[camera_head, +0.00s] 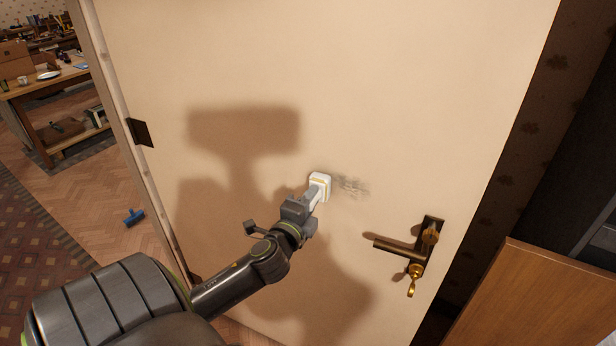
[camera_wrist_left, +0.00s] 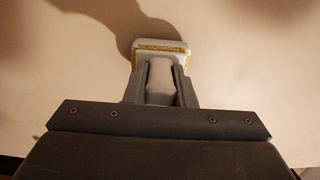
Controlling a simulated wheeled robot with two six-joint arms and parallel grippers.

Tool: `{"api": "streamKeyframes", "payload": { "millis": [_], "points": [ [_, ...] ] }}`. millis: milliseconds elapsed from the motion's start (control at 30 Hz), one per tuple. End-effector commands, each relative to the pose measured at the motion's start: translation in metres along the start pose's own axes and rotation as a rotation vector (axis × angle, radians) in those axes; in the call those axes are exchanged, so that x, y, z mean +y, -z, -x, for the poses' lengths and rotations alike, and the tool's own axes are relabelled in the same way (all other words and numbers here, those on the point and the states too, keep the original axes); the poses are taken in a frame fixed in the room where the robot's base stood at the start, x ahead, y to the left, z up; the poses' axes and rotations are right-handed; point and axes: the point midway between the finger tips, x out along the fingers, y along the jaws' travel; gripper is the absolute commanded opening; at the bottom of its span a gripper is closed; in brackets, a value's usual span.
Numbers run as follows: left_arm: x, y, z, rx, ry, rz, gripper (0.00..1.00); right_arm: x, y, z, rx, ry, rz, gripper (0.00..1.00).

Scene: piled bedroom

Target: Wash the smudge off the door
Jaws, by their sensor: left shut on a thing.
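A cream door (camera_head: 400,80) fills most of the head view. A grey smudge (camera_head: 353,187) is on it, left of and above the handle. My right gripper is not in view.
A brass door handle with a key (camera_head: 412,250) juts out at the lower right. A wooden cabinet top (camera_head: 540,290) is at the right. A blue brush (camera_head: 134,216) lies on the floor at left, and a cluttered table (camera_head: 40,88) stands beyond.

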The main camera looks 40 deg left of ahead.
Motion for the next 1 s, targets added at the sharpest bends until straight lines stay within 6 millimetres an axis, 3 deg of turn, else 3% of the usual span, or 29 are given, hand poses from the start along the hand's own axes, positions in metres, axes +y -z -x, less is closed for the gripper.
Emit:
{"api": "streamKeyframes", "payload": {
  "millis": [1000],
  "points": [
    [-0.0004,0.0027,-0.0062,0.000,0.002,0.002,0.00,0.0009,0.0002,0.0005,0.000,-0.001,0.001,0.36]
  ]
}}
